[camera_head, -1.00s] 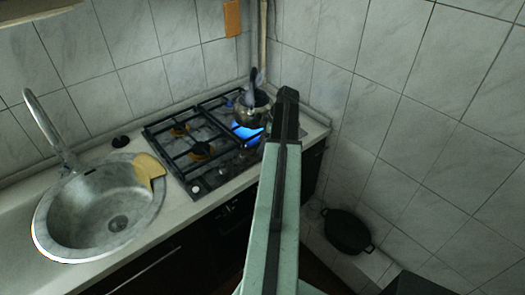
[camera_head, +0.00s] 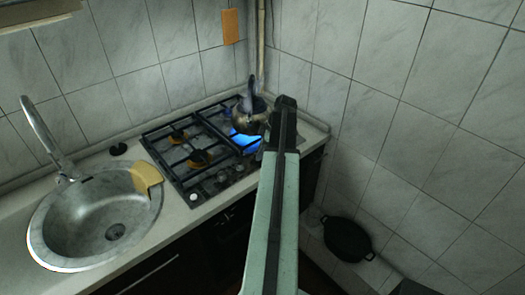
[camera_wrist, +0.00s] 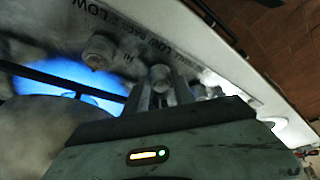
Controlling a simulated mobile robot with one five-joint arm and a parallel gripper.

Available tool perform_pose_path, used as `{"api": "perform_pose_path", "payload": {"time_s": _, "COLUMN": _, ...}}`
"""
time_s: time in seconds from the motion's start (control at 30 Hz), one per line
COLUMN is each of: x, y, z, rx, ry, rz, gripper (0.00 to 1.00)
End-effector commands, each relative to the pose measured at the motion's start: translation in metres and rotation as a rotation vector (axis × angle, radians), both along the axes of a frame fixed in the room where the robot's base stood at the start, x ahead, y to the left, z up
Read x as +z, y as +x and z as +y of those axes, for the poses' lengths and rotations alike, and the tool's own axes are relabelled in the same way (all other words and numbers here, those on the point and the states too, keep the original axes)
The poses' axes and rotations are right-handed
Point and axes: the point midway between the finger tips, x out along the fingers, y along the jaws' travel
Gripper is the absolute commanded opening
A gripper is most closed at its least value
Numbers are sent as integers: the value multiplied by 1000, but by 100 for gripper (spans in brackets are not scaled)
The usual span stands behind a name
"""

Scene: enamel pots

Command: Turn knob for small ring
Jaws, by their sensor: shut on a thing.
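In the wrist view my gripper (camera_wrist: 161,94) is at the stove's control strip, with its two fingers on either side of a small metal knob (camera_wrist: 160,76), shut on it. Another knob (camera_wrist: 98,51) sits to the left beside printed "LOW" and "HI" marks. A blue flame (camera_wrist: 60,84) burns at the left. In the head view the gas stove (camera_head: 170,161) has a lit burner with a blue flame (camera_head: 243,138) under a metal pot (camera_head: 249,120). My arm hides the fingers there. Which ring the held knob serves cannot be read.
A round sink (camera_head: 75,225) with a tap is left of the stove, and a yellow cloth-like piece (camera_head: 146,179) lies on its rim. A black pan (camera_head: 347,238) stands low at the right. Tiled walls close in behind and at the right.

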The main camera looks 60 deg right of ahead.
Motion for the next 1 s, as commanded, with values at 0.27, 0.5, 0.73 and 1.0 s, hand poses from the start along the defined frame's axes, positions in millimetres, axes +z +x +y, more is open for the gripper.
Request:
{"api": "perform_pose_path", "payload": {"time_s": 0.27, "x": 1, "y": 5, "z": 4, "rx": 7, "ry": 9, "rz": -9, "gripper": 0}}
{"api": "perform_pose_path", "payload": {"time_s": 0.5, "x": 1, "y": 5, "z": 5, "rx": 9, "ry": 10, "rz": -8, "gripper": 0}}
{"api": "perform_pose_path", "payload": {"time_s": 0.73, "x": 1, "y": 5, "z": 5, "rx": 9, "ry": 11, "rz": -8, "gripper": 0}}
{"api": "perform_pose_path", "payload": {"time_s": 1.0, "x": 1, "y": 4, "z": 5, "rx": 8, "ry": 11, "rz": -7, "gripper": 53}}
